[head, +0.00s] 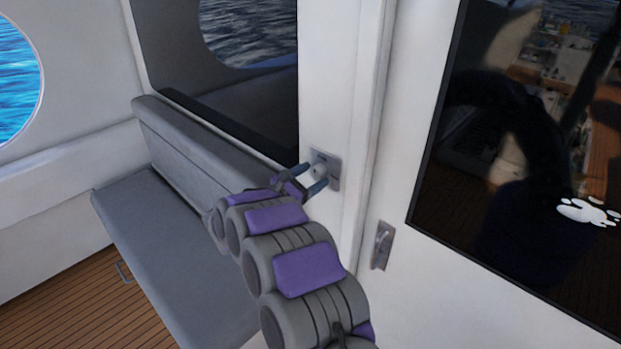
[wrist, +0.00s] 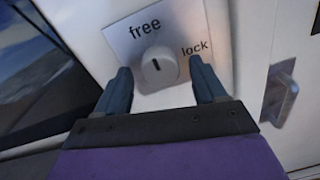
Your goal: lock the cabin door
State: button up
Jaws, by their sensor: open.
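The lock knob (wrist: 159,68) is a round white knob with a dark slot mark, on a plate (wrist: 121,40) labelled "free" above and "lock" to the right. Its mark points up toward "free", slightly tilted. In the head view the knob (head: 318,171) sits on the white door frame. My gripper (wrist: 163,85) is open, with one blue-grey finger to the left of the knob and one to the right. The fingers look apart from the knob; contact cannot be told. In the head view my gripper (head: 307,179) reaches the plate from the left.
A dark glossy window (head: 500,180) fills the panel's right. A grey bench (head: 170,220) stands behind my arm at left, over a wooden floor (head: 70,310).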

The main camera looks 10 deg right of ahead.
jog(key=shift+r, duration=0.1)
jog(key=c, duration=1.1)
jog(key=shift+o, duration=0.2)
